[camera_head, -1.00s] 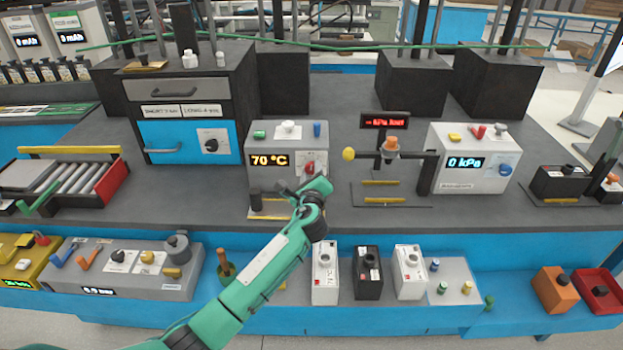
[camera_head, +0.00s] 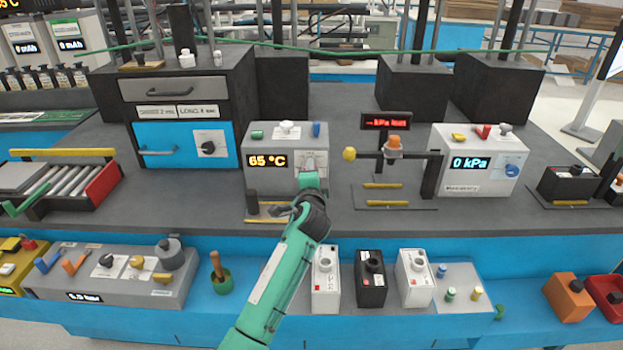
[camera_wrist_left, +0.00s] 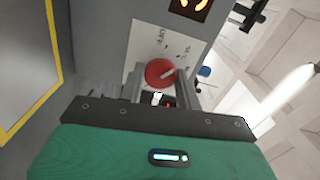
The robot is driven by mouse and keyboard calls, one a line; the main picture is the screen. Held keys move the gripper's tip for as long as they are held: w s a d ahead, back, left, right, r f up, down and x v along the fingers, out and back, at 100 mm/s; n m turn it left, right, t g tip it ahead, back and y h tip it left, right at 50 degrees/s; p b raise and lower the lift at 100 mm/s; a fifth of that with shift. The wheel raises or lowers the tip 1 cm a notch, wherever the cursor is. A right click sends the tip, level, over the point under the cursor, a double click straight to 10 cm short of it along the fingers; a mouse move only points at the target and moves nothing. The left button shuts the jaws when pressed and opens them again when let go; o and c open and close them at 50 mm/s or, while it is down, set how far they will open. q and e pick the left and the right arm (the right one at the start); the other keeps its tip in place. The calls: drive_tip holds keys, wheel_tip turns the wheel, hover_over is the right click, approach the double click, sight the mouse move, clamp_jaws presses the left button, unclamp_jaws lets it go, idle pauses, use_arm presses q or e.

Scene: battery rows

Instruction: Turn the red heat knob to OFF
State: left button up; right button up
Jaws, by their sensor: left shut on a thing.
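The grey heater box (camera_head: 268,181) stands on the bench and its display (camera_head: 268,161) reads 65 °C. The red heat knob (camera_wrist_left: 155,71) shows in the left wrist view, with a light pointer bar angled to the upper right. A white label plate (camera_wrist_left: 146,45) behind it carries the word OFF above the knob. My left gripper (camera_wrist_left: 160,86) is shut on the knob, with a finger on each side. In the head view my left gripper (camera_head: 308,166) is against the right of the box front and hides the knob. My right gripper is out of view.
To the right are a stand with a yellow ball (camera_head: 349,154) and the 0 kPa box (camera_head: 465,187). Several small boxes line the lower front shelf.

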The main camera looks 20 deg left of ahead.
use_arm(q)
drive_tip(key=shift+n+b, duration=1.4)
drive_tip(key=shift+n, duration=2.5)
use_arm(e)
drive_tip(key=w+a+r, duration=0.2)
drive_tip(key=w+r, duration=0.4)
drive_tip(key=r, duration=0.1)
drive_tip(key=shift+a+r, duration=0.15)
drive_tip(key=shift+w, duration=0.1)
use_arm(q)
drive_tip(key=o, duration=1)
drive_tip(key=shift+a, duration=0.1)
drive_tip(key=shift+c, duration=0.2)
drive_tip(key=shift+s, duration=0.1)
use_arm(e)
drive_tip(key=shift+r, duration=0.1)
